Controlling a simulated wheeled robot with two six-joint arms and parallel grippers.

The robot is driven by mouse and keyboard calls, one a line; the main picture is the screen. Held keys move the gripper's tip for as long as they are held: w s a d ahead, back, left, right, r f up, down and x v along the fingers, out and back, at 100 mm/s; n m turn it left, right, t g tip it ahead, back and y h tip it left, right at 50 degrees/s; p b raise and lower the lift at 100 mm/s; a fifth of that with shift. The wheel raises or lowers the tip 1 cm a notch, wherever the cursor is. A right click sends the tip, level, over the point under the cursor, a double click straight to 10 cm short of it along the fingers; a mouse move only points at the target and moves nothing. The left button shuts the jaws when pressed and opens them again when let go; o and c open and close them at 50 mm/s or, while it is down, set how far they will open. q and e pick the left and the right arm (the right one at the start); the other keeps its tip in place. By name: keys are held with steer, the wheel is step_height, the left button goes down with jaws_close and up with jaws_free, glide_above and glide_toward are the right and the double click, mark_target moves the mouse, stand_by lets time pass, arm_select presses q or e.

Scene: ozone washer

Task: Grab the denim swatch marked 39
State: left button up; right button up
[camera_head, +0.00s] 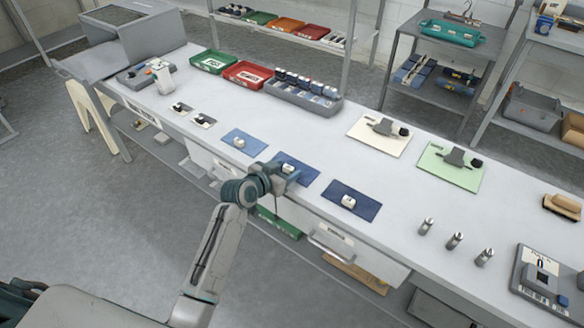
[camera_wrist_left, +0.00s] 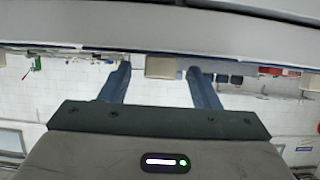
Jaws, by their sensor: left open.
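Three denim swatches lie in a row along the bench's near side: a light blue one (camera_head: 232,138), a darker middle one (camera_head: 308,174) and a dark navy one (camera_head: 367,207). Each carries a small pale piece on top; no number is legible, so I cannot tell which is 39. My left gripper (camera_head: 288,171) is at the middle swatch and hides part of it. Whether it touches the cloth is unclear. In the left wrist view the fingers (camera_wrist_left: 160,78) are apart, with a pale block beyond them; no swatch is recognisable there. My right gripper is not in view.
A green tray (camera_head: 209,68), a red tray (camera_head: 247,80) and a grey rack stand at the bench's back. A cream sheet (camera_head: 364,143) and light green sheet (camera_head: 437,176) lie to the right. Several metal cylinders (camera_head: 455,241) stand near the front right.

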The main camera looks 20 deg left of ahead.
arm_select(q)
steer(key=c, duration=1.1)
steer(key=shift+o, duration=0.2)
steer(key=shift+r, duration=0.1)
